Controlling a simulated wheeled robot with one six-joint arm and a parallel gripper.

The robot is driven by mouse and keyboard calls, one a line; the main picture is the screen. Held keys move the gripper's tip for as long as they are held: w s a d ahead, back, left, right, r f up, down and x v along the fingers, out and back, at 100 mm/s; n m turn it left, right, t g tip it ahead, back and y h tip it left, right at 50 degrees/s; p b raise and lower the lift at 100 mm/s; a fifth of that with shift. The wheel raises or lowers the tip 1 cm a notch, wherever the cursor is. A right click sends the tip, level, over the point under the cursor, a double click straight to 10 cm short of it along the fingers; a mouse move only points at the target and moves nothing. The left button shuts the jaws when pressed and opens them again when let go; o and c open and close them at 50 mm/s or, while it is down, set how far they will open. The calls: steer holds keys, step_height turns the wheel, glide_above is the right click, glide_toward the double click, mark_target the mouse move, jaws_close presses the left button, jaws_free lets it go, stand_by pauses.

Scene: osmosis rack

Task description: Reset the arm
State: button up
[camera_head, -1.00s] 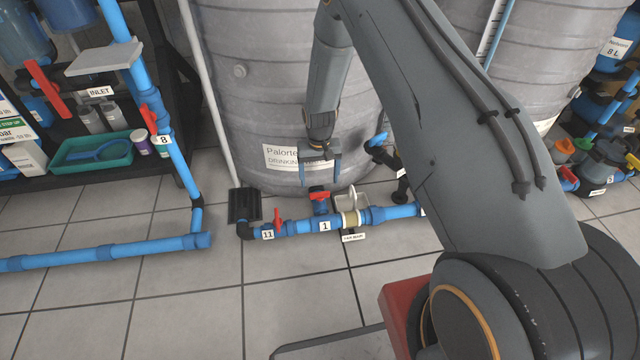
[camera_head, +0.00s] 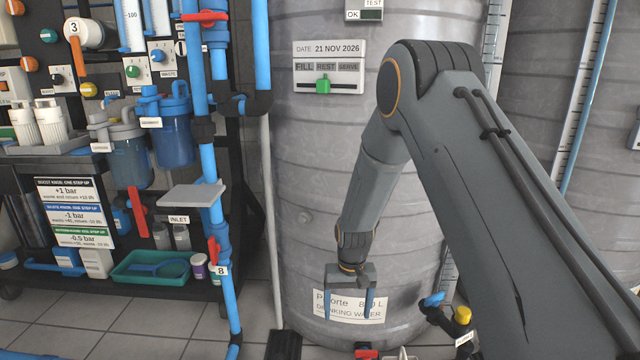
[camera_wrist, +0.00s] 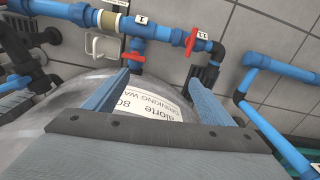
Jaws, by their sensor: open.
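My gripper (camera_head: 349,306) hangs from my folded arm in front of the large grey tank (camera_head: 340,150). Its two blue fingers are apart with nothing between them, and point downward. Behind them is the tank's white drinking-water label (camera_head: 362,309), partly covered by the fingers. In the wrist view my gripper (camera_wrist: 158,82) shows both fingers spread wide, with the label (camera_wrist: 150,103) between and beyond them. Whether the fingers touch the tank cannot be told.
Blue pipes with a red valve handle (camera_wrist: 202,40) run beyond the fingers in the wrist view. A rack at left holds filter housings (camera_head: 168,125) and a teal tray (camera_head: 150,266). A slider panel (camera_head: 328,68) is on the tank. Tiled floor shows at lower left.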

steer(key=s+a+r+n, duration=0.1)
steer(key=s+a+r, duration=0.2)
steer(key=s+r, duration=0.35)
steer(key=s+a+r+n+y, duration=0.1)
steer(key=s+a+r, duration=0.35)
steer(key=r, duration=0.25)
steer(key=s+a+r+n, duration=0.1)
steer(key=s+a+r, duration=0.2)
steer(key=s+r, duration=0.35)
steer(key=s+r+n, duration=0.1)
steer(key=s+r, duration=0.2)
steer(key=s, duration=0.4)
steer(key=s+d+r+n, duration=0.1)
steer(key=s+r, duration=0.2)
steer(key=s, duration=0.4)
steer(key=s+r+n, duration=0.1)
steer(key=s+r, duration=0.1)
steer(key=s, duration=0.4)
steer(key=d+r+m+p, duration=0.3)
steer(key=d+r+p, duration=0.7)
steer(key=p, duration=0.8)
steer(key=d+r+m+h+p, duration=0.1)
steer(key=d+r+m+p, duration=0.2)
steer(key=d+r+p, duration=0.7)
step_height(320, 180, up, 7)
steer(key=p, duration=0.8)
steer(key=shift+d+m, duration=0.3)
steer(key=shift+d, duration=0.1)
